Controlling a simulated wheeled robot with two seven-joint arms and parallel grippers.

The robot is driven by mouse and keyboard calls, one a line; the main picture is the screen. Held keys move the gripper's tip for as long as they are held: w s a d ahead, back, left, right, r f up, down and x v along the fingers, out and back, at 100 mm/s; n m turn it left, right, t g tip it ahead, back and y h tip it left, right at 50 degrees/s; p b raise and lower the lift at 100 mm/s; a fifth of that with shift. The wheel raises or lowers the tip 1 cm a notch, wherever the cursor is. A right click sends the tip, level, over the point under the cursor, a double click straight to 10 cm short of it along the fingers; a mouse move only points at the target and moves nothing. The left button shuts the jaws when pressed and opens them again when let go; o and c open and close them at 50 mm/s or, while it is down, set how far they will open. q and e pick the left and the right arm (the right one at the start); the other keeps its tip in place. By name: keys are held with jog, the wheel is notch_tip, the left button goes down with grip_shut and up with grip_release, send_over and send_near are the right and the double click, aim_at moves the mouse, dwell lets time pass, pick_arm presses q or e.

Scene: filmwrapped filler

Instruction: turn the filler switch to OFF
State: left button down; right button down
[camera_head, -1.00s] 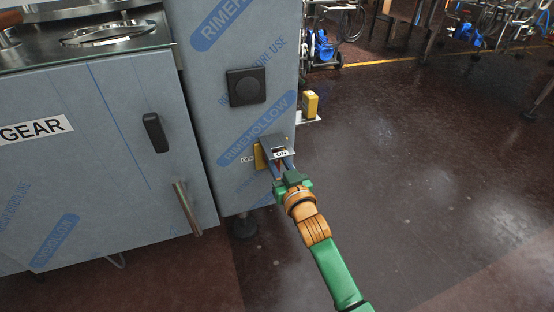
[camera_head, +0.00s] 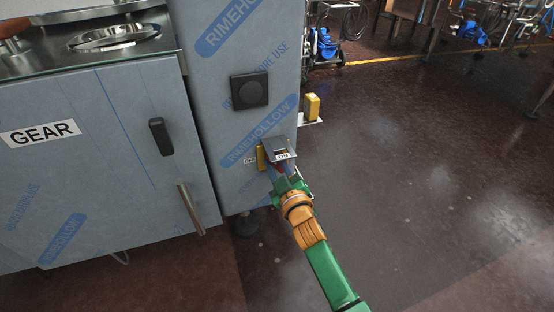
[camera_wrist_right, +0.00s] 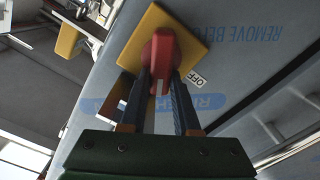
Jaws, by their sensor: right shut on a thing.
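The filler switch has a yellow plate (camera_head: 261,158) on the film-wrapped cabinet. Its red knob (camera_wrist_right: 160,50) shows in the right wrist view. My right gripper (camera_head: 277,170) reaches it from below right. In the wrist view its two dark fingers (camera_wrist_right: 161,88) are shut on the red knob, one on each side. An OFF label (camera_head: 250,160) is left of the switch, and it also shows right of the knob in the wrist view (camera_wrist_right: 197,80). An ON label (camera_head: 282,155) is at the right, by a grey hood (camera_head: 278,144) that partly covers the switch. My left gripper is out of view.
A black square knob (camera_head: 249,91) is above the switch. A yellow box (camera_head: 312,106) stands out from the cabinet's right side. A GEAR door (camera_head: 90,190) with a black latch (camera_head: 160,136) and metal bar handle (camera_head: 190,209) is left. The floor at right is open.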

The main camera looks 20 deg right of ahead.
jog(key=n, duration=0.3)
jog(key=shift+a+f+n, duration=0.2)
jog(key=shift+f+n, duration=0.1)
jog(key=shift+n, duration=0.1)
jog(key=n, duration=0.5)
jog(key=f+n, duration=0.1)
jog(key=n, duration=0.1)
jog(key=shift+a+n+b, duration=0.25)
jog(key=shift+n+b, duration=0.05)
jog(key=shift+b, duration=0.1)
jog(key=shift+n, duration=0.3)
jog(key=shift+f, duration=0.1)
jog(key=c, duration=0.6)
grip_release()
jog(key=shift+c, duration=0.2)
jog(key=shift+s, duration=0.1)
